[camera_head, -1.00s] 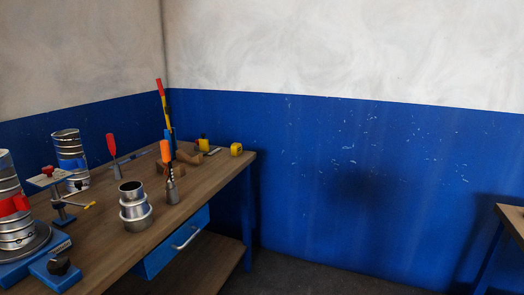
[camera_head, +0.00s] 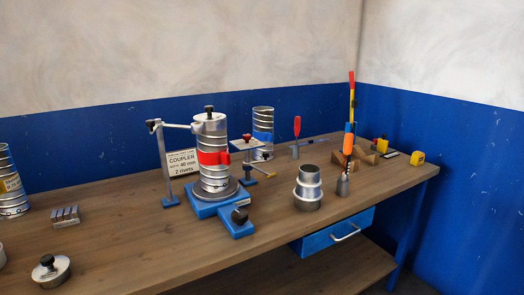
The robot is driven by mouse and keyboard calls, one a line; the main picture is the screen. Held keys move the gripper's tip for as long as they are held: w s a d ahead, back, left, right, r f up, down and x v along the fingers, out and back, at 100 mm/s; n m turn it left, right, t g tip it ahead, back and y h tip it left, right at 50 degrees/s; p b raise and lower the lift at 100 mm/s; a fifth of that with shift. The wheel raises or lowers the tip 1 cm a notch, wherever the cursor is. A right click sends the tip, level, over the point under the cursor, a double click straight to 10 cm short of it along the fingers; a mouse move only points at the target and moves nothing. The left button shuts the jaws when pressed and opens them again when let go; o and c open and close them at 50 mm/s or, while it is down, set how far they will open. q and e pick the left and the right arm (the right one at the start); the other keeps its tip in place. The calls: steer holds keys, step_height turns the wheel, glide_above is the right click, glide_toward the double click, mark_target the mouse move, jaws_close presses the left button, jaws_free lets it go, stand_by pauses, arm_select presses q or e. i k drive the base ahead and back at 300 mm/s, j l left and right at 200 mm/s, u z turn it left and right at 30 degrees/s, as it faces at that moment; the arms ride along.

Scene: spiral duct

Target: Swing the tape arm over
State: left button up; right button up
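A silver spiral duct (camera_head: 213,180) with a red band (camera_head: 213,158) stands upright on a round turntable on a blue base (camera_head: 212,207). A grey post with an arm (camera_head: 178,125) stands left of it; the arm reaches right toward the duct's top, where a black knob shows. Right of the duct is a small stand with a flat plate (camera_head: 246,146) and a red knob on top, beside the red band. I cannot tell for certain which of these is the tape arm, or whether the plate touches the duct. Neither of my grippers is in view.
The wooden bench (camera_head: 130,240) runs along a blue and white wall. A coupler sign (camera_head: 183,163), a second duct (camera_head: 263,125), a stepped silver fitting (camera_head: 308,188), tool holders, a yellow tape measure (camera_head: 417,158) and a black-knobbed lid (camera_head: 50,272) stand on it. The front middle is fairly clear.

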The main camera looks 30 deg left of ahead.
mark_target(196, 128)
steer(key=u, duration=0.95)
